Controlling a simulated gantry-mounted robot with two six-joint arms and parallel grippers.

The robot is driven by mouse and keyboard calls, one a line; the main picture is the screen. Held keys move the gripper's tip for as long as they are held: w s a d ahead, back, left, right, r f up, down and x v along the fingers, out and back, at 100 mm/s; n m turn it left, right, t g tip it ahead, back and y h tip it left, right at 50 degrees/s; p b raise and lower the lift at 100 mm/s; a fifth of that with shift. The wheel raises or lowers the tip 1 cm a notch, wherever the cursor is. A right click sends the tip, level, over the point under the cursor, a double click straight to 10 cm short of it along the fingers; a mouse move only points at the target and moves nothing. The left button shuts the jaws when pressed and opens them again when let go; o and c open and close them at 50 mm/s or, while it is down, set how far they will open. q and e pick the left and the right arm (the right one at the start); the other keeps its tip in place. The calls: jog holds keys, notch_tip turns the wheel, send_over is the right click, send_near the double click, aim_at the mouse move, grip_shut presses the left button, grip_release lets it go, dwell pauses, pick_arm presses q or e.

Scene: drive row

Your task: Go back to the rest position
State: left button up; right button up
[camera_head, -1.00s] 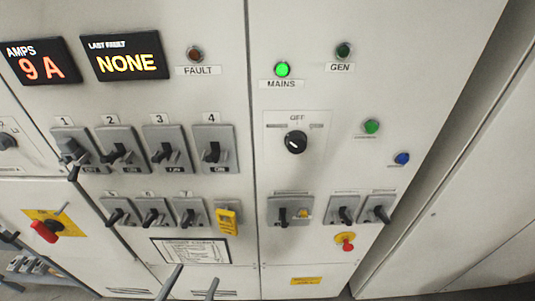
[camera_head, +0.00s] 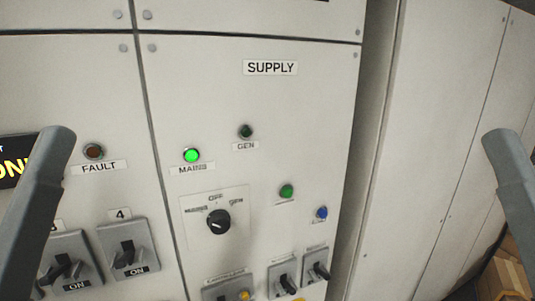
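A grey link of my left arm (camera_head: 38,205) rises along the left edge of the head view, in front of the panel. A grey link of my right arm (camera_head: 514,180) rises along the right edge. No fingertips show on either arm, so both grippers are out of view. The pale control cabinet (camera_head: 300,120) fills the middle, with a SUPPLY label (camera_head: 270,67). Its MAINS lamp (camera_head: 191,156) is lit green, and the GEN lamp (camera_head: 246,131) is dark. The black rotary selector (camera_head: 218,222) sits below them.
Breaker switch 4 (camera_head: 127,250), with an ON label, and another breaker (camera_head: 68,266) are at the lower left. The FAULT lamp (camera_head: 93,152) is unlit. Green (camera_head: 286,191) and blue (camera_head: 321,213) buttons are at right. Cardboard boxes (camera_head: 510,275) stand at lower right.

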pick_arm(q)
notch_tip(320, 180, up, 22)
jog(key=p, duration=2.3)
jog(key=shift+r+h, duration=0.25)
jog(key=shift+h, duration=0.05)
jog(key=shift+w+d, duration=0.1)
notch_tip(320, 180, down, 25)
jog(key=b, duration=2.4)
jog(key=shift+r+b, duration=0.2)
jog(key=shift+b, duration=0.2)
jog(key=shift+c, duration=0.2)
